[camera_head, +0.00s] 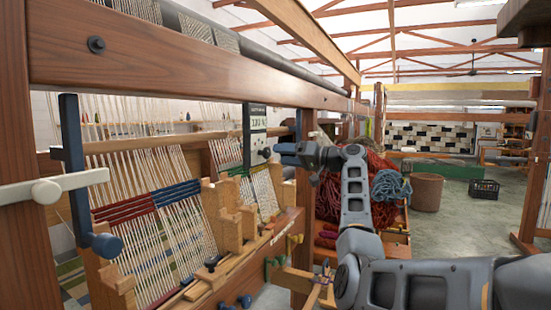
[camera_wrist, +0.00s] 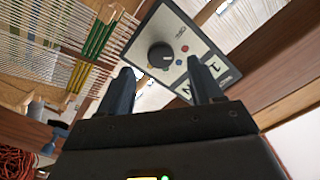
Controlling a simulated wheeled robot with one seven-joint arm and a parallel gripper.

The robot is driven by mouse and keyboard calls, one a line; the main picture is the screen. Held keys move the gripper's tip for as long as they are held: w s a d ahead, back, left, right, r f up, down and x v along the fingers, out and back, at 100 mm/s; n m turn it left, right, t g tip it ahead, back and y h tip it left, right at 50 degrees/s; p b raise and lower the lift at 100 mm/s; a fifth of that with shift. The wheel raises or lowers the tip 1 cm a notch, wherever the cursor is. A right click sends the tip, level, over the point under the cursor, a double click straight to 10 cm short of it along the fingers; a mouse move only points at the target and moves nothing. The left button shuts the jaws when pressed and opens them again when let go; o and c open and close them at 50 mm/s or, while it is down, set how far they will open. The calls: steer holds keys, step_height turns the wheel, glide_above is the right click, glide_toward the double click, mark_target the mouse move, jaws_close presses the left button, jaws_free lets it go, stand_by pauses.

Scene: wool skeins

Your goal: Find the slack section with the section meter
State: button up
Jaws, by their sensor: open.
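The section meter (camera_head: 255,133) is a pale box with a dark display at the top and a dark knob lower down, set on the loom frame. In the wrist view, its tilted grey face (camera_wrist: 190,48) shows a black knob (camera_wrist: 161,56), small coloured buttons and a partly hidden lettered display. My gripper (camera_head: 284,149) is just right of the meter. Its two dark fingers (camera_wrist: 162,75) are open, with the knob showing between and beyond their tips; contact is unclear. Warp sections include one with red and blue bands (camera_head: 150,203) and one with green and yellow bands (camera_wrist: 98,42).
A thick wooden beam (camera_head: 190,70) runs above the meter. A dark blue lever (camera_head: 78,170) stands at left. Red and blue wool (camera_head: 390,186) is piled behind my arm. A basket (camera_head: 427,192) and black crate (camera_head: 484,192) stand on open floor.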

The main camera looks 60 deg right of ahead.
steer(key=shift+s+d, duration=0.1)
steer(key=shift+s, duration=1.55)
